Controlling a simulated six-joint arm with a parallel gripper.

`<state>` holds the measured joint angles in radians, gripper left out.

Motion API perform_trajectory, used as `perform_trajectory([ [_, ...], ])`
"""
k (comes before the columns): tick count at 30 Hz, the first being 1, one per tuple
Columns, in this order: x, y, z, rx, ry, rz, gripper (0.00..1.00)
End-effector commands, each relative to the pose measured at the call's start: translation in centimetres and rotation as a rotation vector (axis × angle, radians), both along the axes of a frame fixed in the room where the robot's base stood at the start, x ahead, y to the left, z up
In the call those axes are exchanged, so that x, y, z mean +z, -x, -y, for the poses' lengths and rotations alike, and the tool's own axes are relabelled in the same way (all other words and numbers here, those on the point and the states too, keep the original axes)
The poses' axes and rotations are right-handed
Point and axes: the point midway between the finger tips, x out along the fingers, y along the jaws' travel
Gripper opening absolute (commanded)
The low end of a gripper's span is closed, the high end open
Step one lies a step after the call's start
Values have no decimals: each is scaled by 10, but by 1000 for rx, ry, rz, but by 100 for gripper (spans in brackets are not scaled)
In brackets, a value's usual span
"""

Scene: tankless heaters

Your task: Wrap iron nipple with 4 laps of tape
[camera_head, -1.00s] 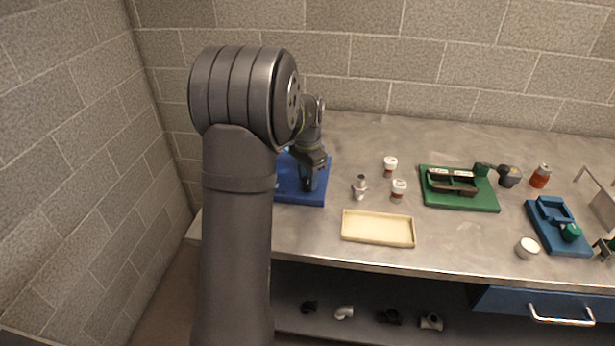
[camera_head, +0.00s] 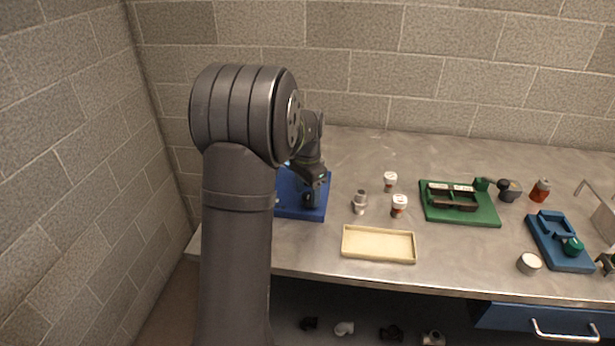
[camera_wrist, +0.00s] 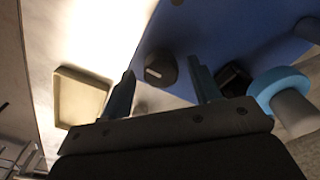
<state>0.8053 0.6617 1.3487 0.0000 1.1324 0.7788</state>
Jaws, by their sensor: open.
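My gripper (camera_wrist: 163,88) is open over the blue board (camera_wrist: 240,30), its two fingers apart. In the head view my gripper (camera_head: 311,199) is over the blue board (camera_head: 290,207) at the left of the bench. A dark round piece with a pale mark (camera_wrist: 160,70) shows between the fingers in the wrist view. I cannot tell whether it is the iron nipple, or whether the fingers touch it. A light blue ring (camera_wrist: 279,83) sits around a grey cylinder (camera_wrist: 294,112) to the right; it may be the tape. A black block (camera_wrist: 233,77) is beside the right finger.
A cream tray (camera_head: 378,258) lies on the bench front. A grey metal fitting (camera_head: 360,203) and two white-capped containers (camera_head: 390,181) (camera_head: 399,206) stand behind it. A green fixture (camera_head: 458,216) and a blue fixture (camera_head: 545,232) lie right. Bare bench is at the back.

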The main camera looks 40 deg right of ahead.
Motion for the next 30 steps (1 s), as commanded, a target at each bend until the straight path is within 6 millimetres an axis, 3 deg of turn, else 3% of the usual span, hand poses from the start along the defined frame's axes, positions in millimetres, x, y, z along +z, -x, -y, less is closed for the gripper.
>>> perform_trajectory([
  [5, 28, -1, 1, 0, 4, 4, 57],
  [19, 138, -1, 0, 0, 3, 3, 57],
  [24, 161, 0, 0, 0, 1, 1, 57],
  [30, 171, 0, 0, 0, 1, 1, 57],
])
